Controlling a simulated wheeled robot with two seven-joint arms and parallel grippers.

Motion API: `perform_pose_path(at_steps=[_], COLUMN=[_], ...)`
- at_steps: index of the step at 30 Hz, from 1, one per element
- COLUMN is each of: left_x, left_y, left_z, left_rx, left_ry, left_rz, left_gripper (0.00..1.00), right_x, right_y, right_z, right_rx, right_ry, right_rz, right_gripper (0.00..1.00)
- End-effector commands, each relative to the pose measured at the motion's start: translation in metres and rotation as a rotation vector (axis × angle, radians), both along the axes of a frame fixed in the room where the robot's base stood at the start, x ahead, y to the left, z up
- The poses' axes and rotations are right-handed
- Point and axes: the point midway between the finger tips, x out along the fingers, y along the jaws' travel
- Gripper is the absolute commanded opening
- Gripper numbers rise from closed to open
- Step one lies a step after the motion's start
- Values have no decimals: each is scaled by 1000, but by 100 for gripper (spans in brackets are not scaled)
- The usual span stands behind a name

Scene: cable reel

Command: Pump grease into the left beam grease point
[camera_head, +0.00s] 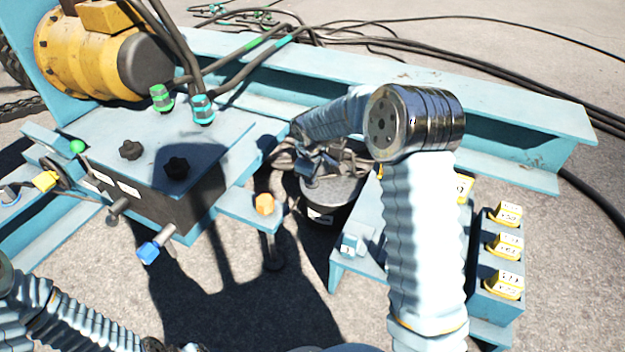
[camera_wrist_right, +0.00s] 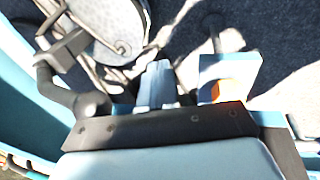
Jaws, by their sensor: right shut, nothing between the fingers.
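An orange cap (camera_head: 264,203) sits on a teal bracket plate beside the dark control box; it also shows in the wrist view (camera_wrist_right: 228,92). I cannot tell for sure whether it is the left beam grease point. A dark round bucket with a grey lid (camera_head: 330,195) stands on the ground right of it, with hoses or rods over its top; its lid shows in the wrist view (camera_wrist_right: 118,22). My right gripper (camera_head: 318,172) is shut and empty, above the bucket; its fingers show in the wrist view (camera_wrist_right: 157,82). My left gripper is out of view.
Teal beams (camera_head: 480,95) run behind. A yellow motor (camera_head: 90,55) and a box with knobs (camera_head: 150,150) are at left. A blue-tipped handle (camera_head: 150,250) sticks out in front. Yellow labelled blocks (camera_head: 505,245) stand at right. Black cables (camera_head: 370,35) lie at the back.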

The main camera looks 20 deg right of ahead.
Motion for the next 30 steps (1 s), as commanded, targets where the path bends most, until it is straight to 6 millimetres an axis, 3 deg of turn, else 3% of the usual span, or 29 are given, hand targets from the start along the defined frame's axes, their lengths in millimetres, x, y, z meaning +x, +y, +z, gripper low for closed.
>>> perform_pose_path(at_steps=[3,10,30], left_x=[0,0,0], left_y=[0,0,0], left_z=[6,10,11], left_rx=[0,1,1], left_ry=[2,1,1], left_rz=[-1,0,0], left_gripper=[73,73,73], right_x=[-11,-24,-27], right_y=[9,19,21], right_z=[26,53,58], right_rx=[0,0,0], right_ry=[-3,-4,-3], right_rz=[1,0,0], right_gripper=[0,0,0])
